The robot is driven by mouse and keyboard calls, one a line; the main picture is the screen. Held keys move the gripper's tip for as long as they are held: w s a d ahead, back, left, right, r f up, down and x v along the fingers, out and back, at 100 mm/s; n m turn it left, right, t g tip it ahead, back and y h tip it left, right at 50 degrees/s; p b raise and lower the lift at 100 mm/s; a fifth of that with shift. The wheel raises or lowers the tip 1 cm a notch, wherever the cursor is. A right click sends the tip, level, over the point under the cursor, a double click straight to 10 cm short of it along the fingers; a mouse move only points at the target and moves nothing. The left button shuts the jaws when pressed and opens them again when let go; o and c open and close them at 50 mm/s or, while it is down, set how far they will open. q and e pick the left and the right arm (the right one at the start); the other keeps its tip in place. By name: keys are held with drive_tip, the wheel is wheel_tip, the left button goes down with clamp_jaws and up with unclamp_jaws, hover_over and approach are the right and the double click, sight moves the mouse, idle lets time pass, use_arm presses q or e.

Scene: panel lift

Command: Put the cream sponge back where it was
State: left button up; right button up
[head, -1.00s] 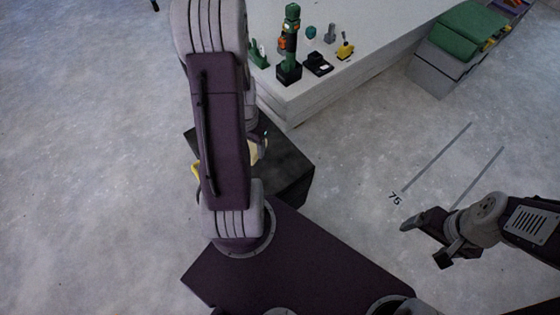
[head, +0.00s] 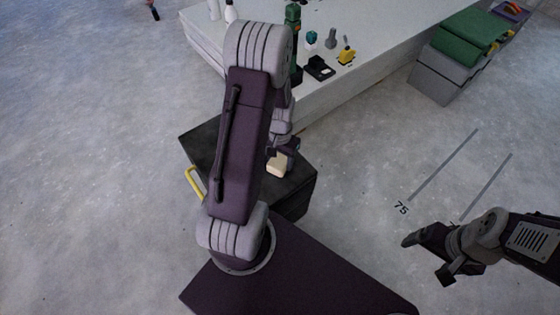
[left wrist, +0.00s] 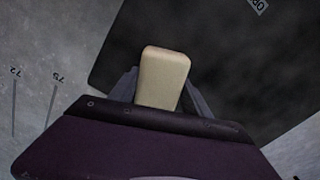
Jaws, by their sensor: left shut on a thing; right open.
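The cream sponge (head: 278,164) is in my left gripper (head: 284,154), above or at the top of a dark box (head: 205,147) in front of my base. In the left wrist view the sponge (left wrist: 163,78) stands out between the two grey fingers, with the dark box top (left wrist: 222,60) behind it. I cannot tell whether the sponge touches the box. My left arm hides part of the box in the head view. My right gripper (head: 424,256) is open and empty over the floor at the right.
A yellow handle (head: 193,183) is on the box's left side. A pale table (head: 345,87) behind holds a green-and-black tool, a black block (head: 319,68), a yellow item (head: 346,56) and white bottles. Grey crates with a green lid (head: 462,38) stand at right.

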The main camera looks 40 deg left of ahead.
sight(280, 159)
use_arm(q)
drive_tip(key=o, duration=1.2)
drive_tip(key=shift+f, duration=0.1)
wheel_tip(280, 159, up, 12)
drive_tip(key=p, duration=0.7)
drive_tip(key=shift+m+t, duration=0.5)
drive_tip(key=shift+t, duration=0.1)
drive_tip(key=s+d+r, duration=0.1)
drive_tip(key=s+d, duration=0.1)
drive_tip(key=d, duration=0.2)
drive_tip(key=s+d+r, duration=0.2)
drive_tip(key=d, duration=0.2)
drive_tip(key=s+d+r, duration=0.2)
drive_tip(key=d, duration=0.1)
drive_tip(key=shift+s+d+r, duration=0.25)
drive_tip(key=shift+d, duration=0.15)
